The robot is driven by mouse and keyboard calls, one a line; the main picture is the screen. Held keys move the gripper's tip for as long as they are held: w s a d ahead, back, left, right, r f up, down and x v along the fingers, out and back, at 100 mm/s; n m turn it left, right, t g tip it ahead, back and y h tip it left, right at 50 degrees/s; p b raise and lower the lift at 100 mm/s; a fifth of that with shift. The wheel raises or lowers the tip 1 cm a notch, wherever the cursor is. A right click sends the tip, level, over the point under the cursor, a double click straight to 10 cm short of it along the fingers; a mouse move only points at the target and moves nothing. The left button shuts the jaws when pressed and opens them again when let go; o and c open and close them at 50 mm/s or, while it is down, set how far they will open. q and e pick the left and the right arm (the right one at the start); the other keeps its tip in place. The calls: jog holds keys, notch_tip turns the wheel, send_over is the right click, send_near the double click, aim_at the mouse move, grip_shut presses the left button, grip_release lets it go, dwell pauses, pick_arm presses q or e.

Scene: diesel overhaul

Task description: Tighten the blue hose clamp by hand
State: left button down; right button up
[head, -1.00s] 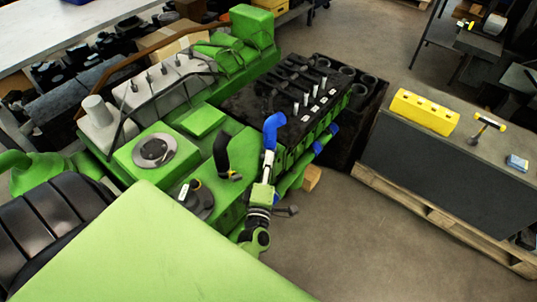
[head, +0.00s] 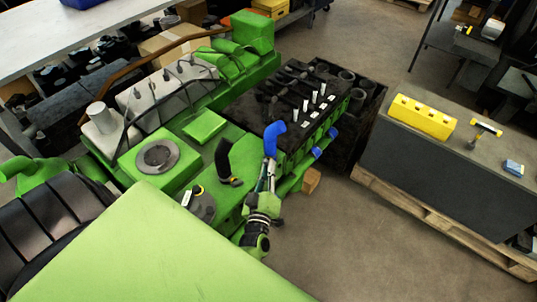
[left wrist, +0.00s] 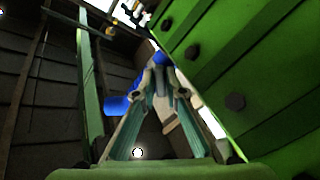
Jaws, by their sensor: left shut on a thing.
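A blue elbow hose (head: 274,136) stands upright at the near end of the green engine. My left gripper (head: 269,162) reaches up to the lower end of this hose and is shut there. The clamp itself is too small and too covered by the fingers to make out in the head view. In the left wrist view, the two teal-sided fingers (left wrist: 163,88) converge, with blue (left wrist: 160,59) showing at their tips. Another blue piece (left wrist: 117,106) shows to the left of the fingers. My right gripper is in neither view.
A black hose (head: 223,160) stands left of the gripper on the green engine (head: 205,125). A wooden block (head: 311,180) lies to the right of the gripper. The floor between is clear.

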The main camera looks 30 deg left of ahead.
pick_arm(q)
jog(key=shift+s+d+f+m, duration=0.2)
jog(key=shift+f+m, duration=0.1)
jog(key=shift+f, duration=0.1)
jog(key=c, duration=2.2)
grip_release()
jog(key=shift+o, duration=0.5)
jog(key=shift+s+r, duration=0.1)
jog(key=shift+r, duration=0.05)
jog(key=shift+a, duration=0.15)
jog(key=shift+s, duration=0.1)
